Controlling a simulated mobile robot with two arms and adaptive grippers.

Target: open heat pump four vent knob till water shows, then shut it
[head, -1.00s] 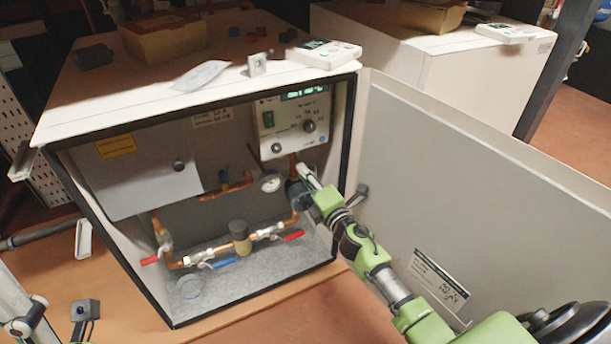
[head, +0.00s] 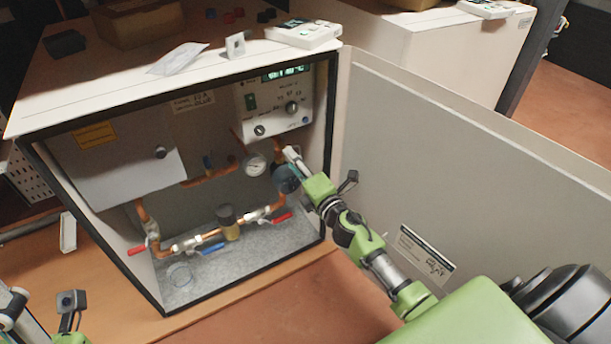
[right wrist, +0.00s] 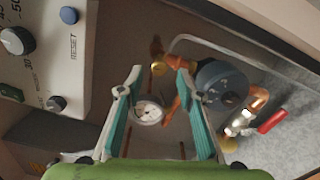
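The open heat pump cabinet (head: 262,262) stands in the head view, with copper pipes, a gauge (head: 255,165) and a control panel (head: 265,110) inside. My right gripper (head: 288,155) reaches into it below the panel, by the dark round pump (head: 285,180). In the right wrist view its two fingers (right wrist: 160,85) are apart with nothing gripped. The gauge (right wrist: 148,112), copper pipe and a small brass round part (right wrist: 158,68) show between and beyond them. I cannot tell for sure which part is the vent knob. No water shows. My left gripper is only partly visible at lower left; its fingers are unclear.
The open door (head: 450,180) stands right of my right arm. Red valve handles (head: 282,218) and a blue one (head: 211,249) sit low on the pipes. A grey box (head: 110,165) fills the cabinet's upper left. Loose items lie on top.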

